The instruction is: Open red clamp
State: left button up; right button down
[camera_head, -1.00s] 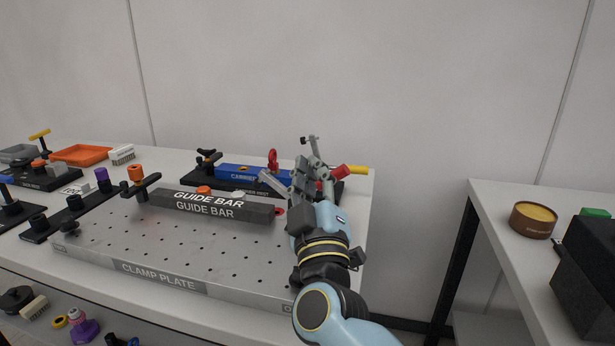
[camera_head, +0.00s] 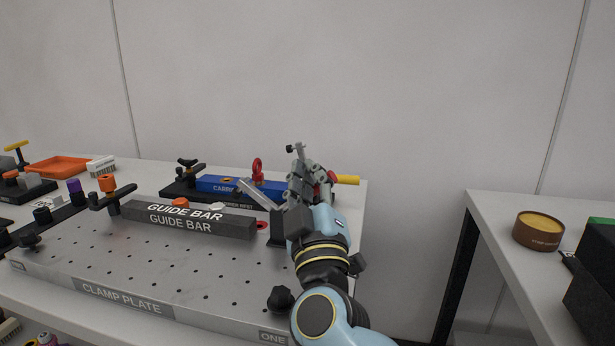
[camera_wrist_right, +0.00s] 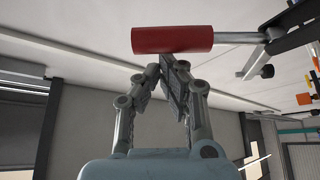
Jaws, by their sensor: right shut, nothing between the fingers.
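The red clamp's handle (camera_wrist_right: 172,40) fills the top of the right wrist view as a red grip on a metal rod running right to a dark bracket (camera_wrist_right: 295,27). In the head view only a little of the red handle (camera_head: 332,177) shows behind my right gripper (camera_head: 302,178). A silver clamp bar (camera_head: 258,194) slants beside the gripper. My right gripper is shut and empty; in the wrist view its fingertips (camera_wrist_right: 166,66) meet just below the handle. I cannot tell whether they touch it. My left gripper is out of view.
The grey guide bar (camera_head: 188,219) lies on the perforated clamp plate (camera_head: 150,262). The blue carriage block (camera_head: 225,184) with a red eyebolt (camera_head: 257,170) stands behind. A yellow handle (camera_head: 347,180) sticks out right of the gripper. A gap separates the right-hand table (camera_head: 510,245).

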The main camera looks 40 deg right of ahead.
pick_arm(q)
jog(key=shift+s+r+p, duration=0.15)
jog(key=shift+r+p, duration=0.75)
pick_arm(e)
jog(key=f, duration=0.1)
jog(key=s+d+f+m+h, duration=0.1)
jog(key=s+d+f+m, duration=0.1)
jog(key=f, duration=0.1)
jog(key=shift+s+h, duration=0.2)
jog(key=shift+h, duration=0.1)
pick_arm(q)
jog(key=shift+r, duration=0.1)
